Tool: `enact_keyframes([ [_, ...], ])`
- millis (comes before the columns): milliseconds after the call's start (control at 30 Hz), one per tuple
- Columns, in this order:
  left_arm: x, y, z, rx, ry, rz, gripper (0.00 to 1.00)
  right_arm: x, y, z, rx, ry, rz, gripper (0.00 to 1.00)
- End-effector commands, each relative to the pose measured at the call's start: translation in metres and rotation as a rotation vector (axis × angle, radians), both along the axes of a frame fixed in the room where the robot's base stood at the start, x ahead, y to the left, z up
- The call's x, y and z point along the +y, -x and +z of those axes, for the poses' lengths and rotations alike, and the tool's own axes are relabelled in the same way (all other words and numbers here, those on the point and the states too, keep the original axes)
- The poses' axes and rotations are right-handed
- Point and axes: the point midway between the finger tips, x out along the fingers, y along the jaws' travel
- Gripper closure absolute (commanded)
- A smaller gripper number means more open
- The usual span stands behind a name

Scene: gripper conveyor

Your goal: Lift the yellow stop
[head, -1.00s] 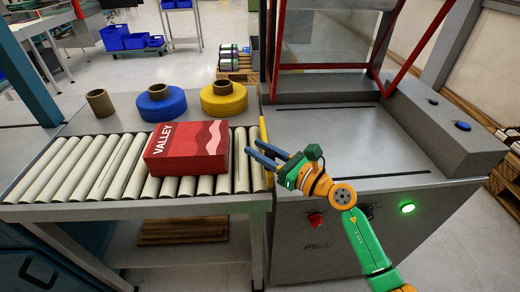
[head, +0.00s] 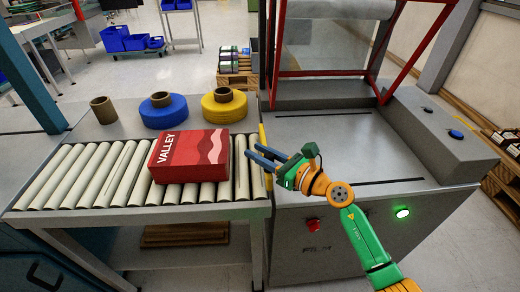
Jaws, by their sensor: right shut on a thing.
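The yellow stop (head: 263,134) is a narrow yellow bar at the right end of the roller conveyor, beside the grey machine. My right gripper (head: 254,154) reaches in from the right, its dark blue fingers across the stop. It is shut on the stop, though the fingers and wrist hide part of the bar. I cannot tell whether the stop is raised. A red "VALLEY" box (head: 190,158) lies on the rollers just left of the stop and the fingertips. My left gripper is not in view.
The roller conveyor (head: 88,175) runs in from the left. The machine's flat top (head: 330,145) is clear, with a red-framed guard (head: 330,70) behind and a control box (head: 440,135) to the right.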

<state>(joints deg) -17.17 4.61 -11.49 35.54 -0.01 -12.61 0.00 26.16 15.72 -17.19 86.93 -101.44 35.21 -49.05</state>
Motion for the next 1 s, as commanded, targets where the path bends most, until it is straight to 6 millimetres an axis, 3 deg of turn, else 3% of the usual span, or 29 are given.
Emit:
enact_keyframes([
  [33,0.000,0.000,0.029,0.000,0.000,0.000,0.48,0.000,-0.002,0.022,0.028,0.003,0.000,1.00],
  [100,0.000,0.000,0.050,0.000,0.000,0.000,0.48,0.000,-0.007,0.034,0.077,0.004,-0.001,1.00],
  [333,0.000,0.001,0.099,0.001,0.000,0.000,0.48,-0.001,-0.026,0.063,0.248,0.004,-0.002,1.00],
  [500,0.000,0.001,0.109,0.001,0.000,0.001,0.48,-0.001,-0.042,0.076,0.363,0.001,-0.002,1.00],
  [1000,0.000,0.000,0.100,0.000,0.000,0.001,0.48,0.000,-0.066,0.095,0.530,0.000,-0.001,1.00],
])
